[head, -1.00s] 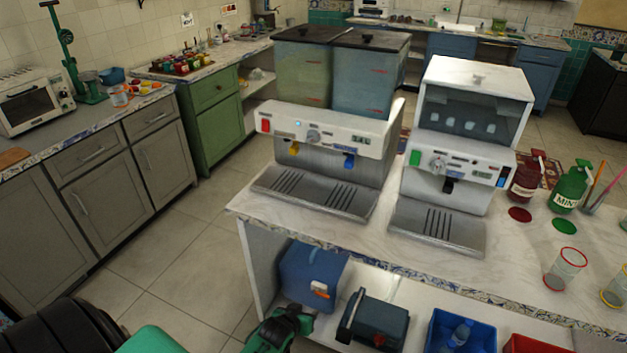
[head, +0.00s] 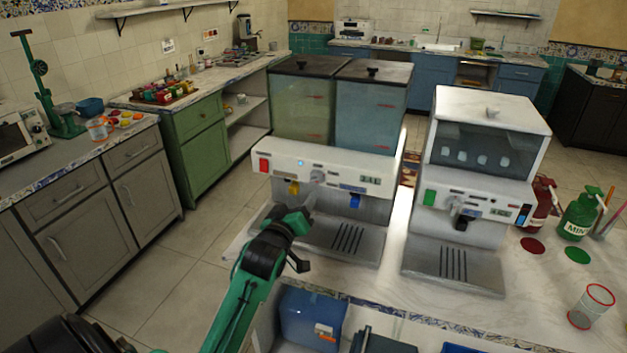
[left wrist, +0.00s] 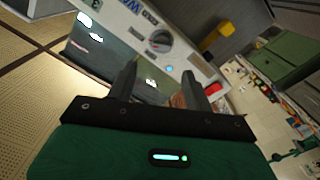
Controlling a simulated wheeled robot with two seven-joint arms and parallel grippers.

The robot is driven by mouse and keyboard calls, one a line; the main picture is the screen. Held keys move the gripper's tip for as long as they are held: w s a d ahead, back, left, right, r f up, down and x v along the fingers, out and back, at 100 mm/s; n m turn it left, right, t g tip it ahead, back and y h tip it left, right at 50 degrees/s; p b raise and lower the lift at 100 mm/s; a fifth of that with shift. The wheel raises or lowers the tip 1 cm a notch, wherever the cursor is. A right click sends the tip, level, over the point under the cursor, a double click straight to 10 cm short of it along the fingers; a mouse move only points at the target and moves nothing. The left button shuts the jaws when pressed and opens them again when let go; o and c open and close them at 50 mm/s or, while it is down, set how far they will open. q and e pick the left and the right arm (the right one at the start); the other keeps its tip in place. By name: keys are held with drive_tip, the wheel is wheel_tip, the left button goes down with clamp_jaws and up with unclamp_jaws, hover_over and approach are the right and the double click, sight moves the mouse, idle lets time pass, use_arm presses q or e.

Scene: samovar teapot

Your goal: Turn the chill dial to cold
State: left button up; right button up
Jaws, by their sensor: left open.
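The left drink dispenser (head: 330,153) has a white front panel with a round grey dial (head: 317,177) between its yellow tap (head: 294,188) and blue tap (head: 355,201). The dial also shows in the left wrist view (left wrist: 160,41), ahead of the fingertips, with a light pointer mark on it. The panel's small lettering is mostly unreadable. My left gripper (head: 306,205) is just in front of and below the dial. In the left wrist view its fingers (left wrist: 158,78) are apart, with nothing between them, and not touching the dial. My right gripper is not in view.
A second machine (head: 480,150) with its own knob stands to the right on the marble counter (head: 395,280). A red bottle (head: 541,200), a green bottle (head: 578,215) and a glass (head: 592,306) are further right. A blue box (head: 310,318) sits under the counter.

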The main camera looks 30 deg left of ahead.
sight(314, 182)
use_arm(q)
drive_tip(key=p+x, duration=0.1)
drive_tip(key=x, duration=0.8)
drive_tip(key=shift+p, duration=0.4)
drive_tip(key=shift+w+a+f, duration=0.1)
drive_tip(key=shift+w+a, duration=0.05)
drive_tip(key=shift+w, duration=0.3)
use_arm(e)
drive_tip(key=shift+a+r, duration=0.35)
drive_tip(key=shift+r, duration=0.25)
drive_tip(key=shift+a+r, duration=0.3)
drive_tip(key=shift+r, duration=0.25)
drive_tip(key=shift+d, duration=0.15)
use_arm(q)
drive_tip(key=shift+c, duration=0.6)
drive_tip(key=c, duration=0.8)
drive_tip(key=shift+c, duration=0.2)
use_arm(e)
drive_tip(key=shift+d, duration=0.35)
